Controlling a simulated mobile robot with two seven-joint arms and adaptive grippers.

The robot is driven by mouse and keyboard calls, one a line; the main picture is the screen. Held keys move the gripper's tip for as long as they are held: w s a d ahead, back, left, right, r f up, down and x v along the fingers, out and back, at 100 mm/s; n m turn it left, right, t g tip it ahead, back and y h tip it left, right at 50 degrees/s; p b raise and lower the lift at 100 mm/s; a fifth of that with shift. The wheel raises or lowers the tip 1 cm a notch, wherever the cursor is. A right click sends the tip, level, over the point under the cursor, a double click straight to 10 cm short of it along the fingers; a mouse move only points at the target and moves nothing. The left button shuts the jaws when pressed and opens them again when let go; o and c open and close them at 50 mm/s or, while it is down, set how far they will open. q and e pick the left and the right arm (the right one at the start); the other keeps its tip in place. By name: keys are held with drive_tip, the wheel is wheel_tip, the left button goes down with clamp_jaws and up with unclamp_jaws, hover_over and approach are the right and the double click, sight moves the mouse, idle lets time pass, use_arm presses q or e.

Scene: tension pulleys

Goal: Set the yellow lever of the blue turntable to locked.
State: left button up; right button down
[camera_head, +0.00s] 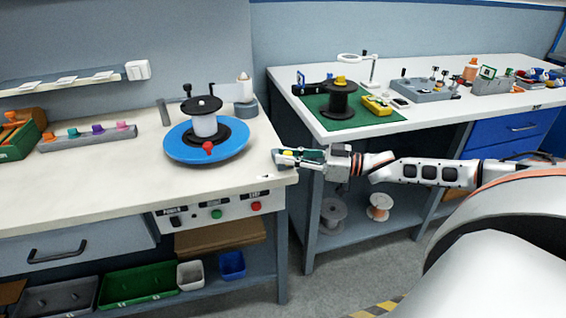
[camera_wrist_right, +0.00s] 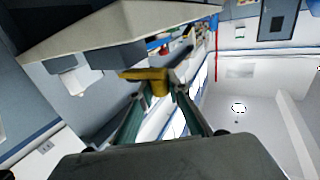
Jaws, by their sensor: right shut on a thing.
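The blue turntable (camera_head: 178,152) lies on the left bench and carries a black-and-white spool (camera_head: 204,127). A red knob (camera_head: 208,148) stands at its front rim. The yellow lever (camera_head: 288,154) is at the bench's right front corner, small and partly covered by my right gripper (camera_head: 282,158). In the right wrist view the yellow lever (camera_wrist_right: 152,77) lies across the tips of the two green fingers of my right gripper (camera_wrist_right: 159,91). The right gripper is shut on it. The lever's marks are too small to read. My left gripper is not in view.
A control panel with green and red buttons (camera_head: 256,206) is on the bench front below. The right bench has a green mat (camera_head: 312,120) with another spool and several fixtures. A gap separates the benches. The left bench's front top is clear.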

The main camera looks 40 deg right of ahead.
drive_tip(key=shift+d+f+n+g+y+b, duration=0.1)
drive_tip(key=shift+n+g+y+b, duration=0.2)
drive_tip(key=shift+b, duration=0.15)
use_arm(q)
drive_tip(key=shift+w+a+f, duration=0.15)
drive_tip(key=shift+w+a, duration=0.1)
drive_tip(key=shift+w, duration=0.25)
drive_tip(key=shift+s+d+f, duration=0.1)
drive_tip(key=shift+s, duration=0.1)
use_arm(e)
drive_tip(key=c, duration=1.9)
unclamp_jaws()
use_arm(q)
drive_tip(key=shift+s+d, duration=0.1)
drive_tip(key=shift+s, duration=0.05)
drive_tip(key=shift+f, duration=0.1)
